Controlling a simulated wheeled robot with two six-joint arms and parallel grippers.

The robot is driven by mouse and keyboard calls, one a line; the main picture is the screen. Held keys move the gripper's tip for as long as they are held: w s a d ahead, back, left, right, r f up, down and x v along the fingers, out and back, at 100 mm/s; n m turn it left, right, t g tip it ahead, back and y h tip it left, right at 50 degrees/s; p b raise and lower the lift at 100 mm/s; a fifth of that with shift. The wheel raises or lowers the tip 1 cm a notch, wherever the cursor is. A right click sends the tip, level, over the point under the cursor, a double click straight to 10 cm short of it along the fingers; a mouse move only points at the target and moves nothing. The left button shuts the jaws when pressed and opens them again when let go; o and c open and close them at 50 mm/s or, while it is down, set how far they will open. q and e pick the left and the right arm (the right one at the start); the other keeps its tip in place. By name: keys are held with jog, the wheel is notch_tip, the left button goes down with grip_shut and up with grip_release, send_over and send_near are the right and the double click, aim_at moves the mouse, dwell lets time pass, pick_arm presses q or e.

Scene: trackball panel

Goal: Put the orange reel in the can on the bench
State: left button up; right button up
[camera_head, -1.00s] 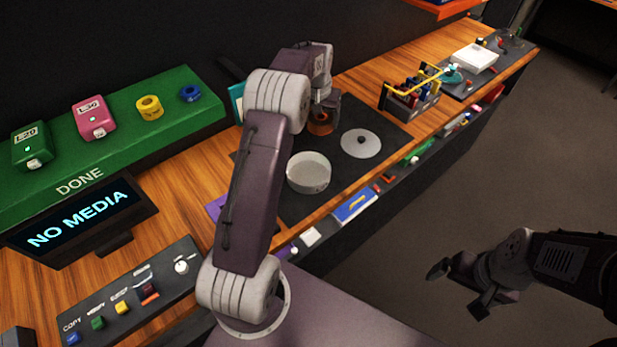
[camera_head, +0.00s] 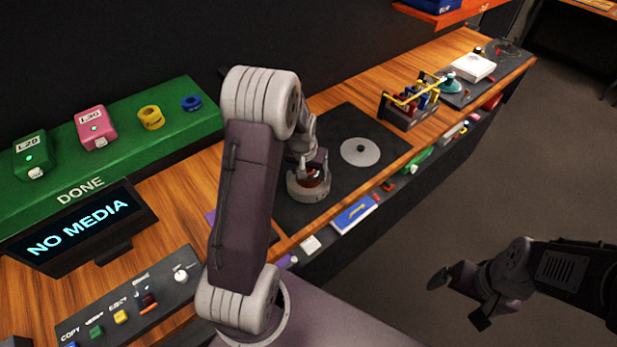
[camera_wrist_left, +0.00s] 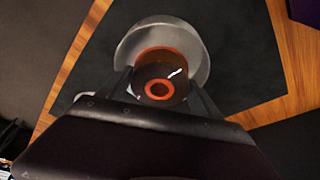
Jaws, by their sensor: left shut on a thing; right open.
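The orange reel (camera_wrist_left: 159,89) is between the fingers of my left gripper (camera_wrist_left: 160,88), which is shut on it; in the head view the orange reel (camera_head: 316,176) shows small beneath my left gripper (camera_head: 310,178). The grey can (camera_head: 309,193) stands on the dark mat, and its round wall also shows behind the reel in the left wrist view (camera_wrist_left: 195,45). The reel is over or inside the can's opening; how deep I cannot tell. My right gripper (camera_head: 458,298) is open and empty, over the floor at the lower right.
A round grey lid (camera_head: 360,152) with a dark knob lies on the mat (camera_head: 335,125) beside the can. A rack with a yellow handle (camera_head: 412,105) stands farther right. The green DONE shelf (camera_head: 185,128) and a NO MEDIA screen (camera_head: 80,228) are at left.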

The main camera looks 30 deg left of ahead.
pick_arm(q)
jog(key=shift+f, duration=1.7)
jog(key=o, duration=1.2)
jog(key=shift+c, duration=0.2)
jog(key=shift+r, duration=0.35)
jog(key=v, duration=1.1)
jog(key=shift+s+r, duration=0.15)
jog(key=shift+r, duration=0.15)
jog(key=s+d+f+m+g, duration=0.1)
jog(key=s+d+f+g, duration=0.1)
jog(key=s+d, duration=0.8)
jog(key=s+f, duration=0.1)
jog(key=s, duration=0.4)
jog(key=shift+d+m+h, duration=0.15)
jog(key=shift+m+h, duration=0.25)
